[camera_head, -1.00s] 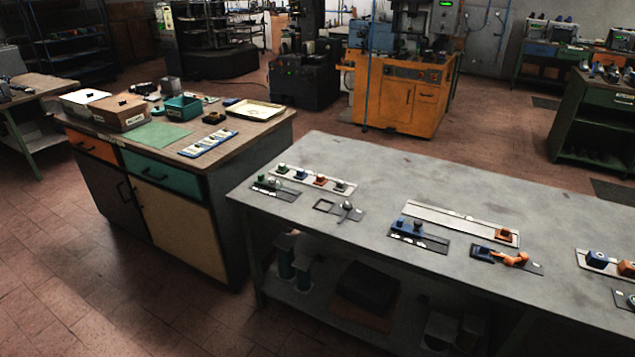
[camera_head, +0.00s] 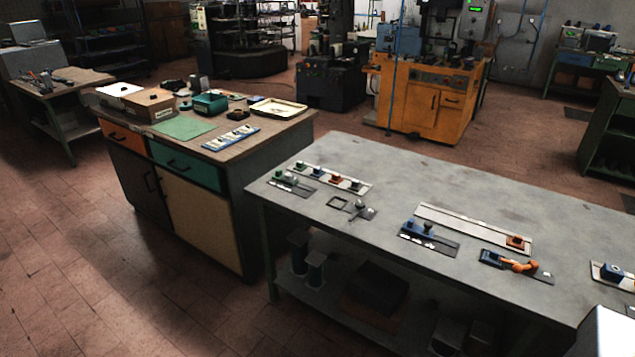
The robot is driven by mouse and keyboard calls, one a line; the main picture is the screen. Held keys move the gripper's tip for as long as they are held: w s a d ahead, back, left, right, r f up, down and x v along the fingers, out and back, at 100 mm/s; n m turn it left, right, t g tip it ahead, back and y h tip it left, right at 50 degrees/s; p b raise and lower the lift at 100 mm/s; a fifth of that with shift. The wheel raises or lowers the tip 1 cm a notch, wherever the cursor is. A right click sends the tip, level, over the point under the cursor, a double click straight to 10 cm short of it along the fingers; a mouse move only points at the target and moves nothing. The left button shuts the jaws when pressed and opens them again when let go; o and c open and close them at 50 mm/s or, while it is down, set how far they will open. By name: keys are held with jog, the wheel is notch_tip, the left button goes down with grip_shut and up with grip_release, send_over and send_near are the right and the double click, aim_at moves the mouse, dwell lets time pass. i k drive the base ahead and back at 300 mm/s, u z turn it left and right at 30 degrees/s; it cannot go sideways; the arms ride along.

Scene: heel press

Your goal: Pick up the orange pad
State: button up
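Two small orange blocks could be the orange pad. One orange block (camera_head: 336,179) sits in a row with a green, a blue and a dark block on a pale strip (camera_head: 311,174) at the left of the grey table. The other orange block (camera_head: 515,242) sits at the right end of a longer pale strip (camera_head: 465,227). An orange curved part (camera_head: 519,266) lies beside a blue block (camera_head: 491,257) on a dark plate nearer the front edge. My gripper is not in view.
The grey table (camera_head: 410,172) is bare along its back. A wooden-topped cabinet (camera_head: 233,163) with boxes and trays stands to its left. An orange machine (camera_head: 427,95) stands behind. A white shape (camera_head: 606,332) covers the bottom right corner. Floor is clear at lower left.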

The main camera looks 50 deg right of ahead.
aim_at(335, 179)
jog(key=z, duration=0.55)
jog(key=k, duration=0.15)
jog(key=u, duration=2.55)
jog(key=k, duration=1.1)
jog(key=z, duration=1.9)
